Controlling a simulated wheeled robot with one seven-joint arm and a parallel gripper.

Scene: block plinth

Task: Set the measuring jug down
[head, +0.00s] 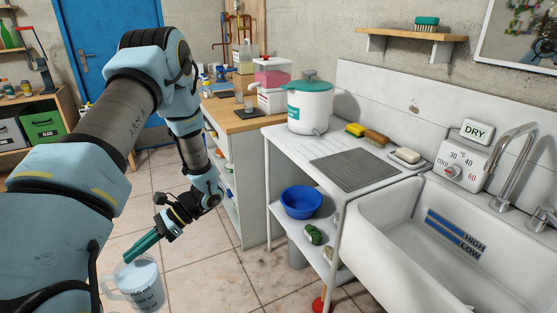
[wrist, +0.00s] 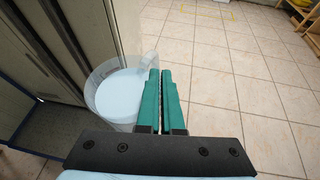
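The measuring jug (head: 146,292) is clear, with dark volume marks, and holds pale blue liquid. It is upright at the lower left of the head view, its handle on the left and its base cut off by the frame. The jug (wrist: 100,105) also shows left of the fingers in the wrist view. My gripper (head: 128,257) reaches down to the jug's rim with teal fingers. In the wrist view the fingers (wrist: 161,72) are nearly together, with a thin gap, at the jug's edge. They look shut on it; the exact contact is hidden. No support shows under the jug.
A white sink (head: 400,235) stands right, beside a drainboard with a grey ribbed mat (head: 354,169) and a white lidded pot (head: 310,106). A sponge, brush and soap line the back. A blue bowl (head: 301,202) sits on the lower shelf. Tiled floor (head: 205,255) is open.

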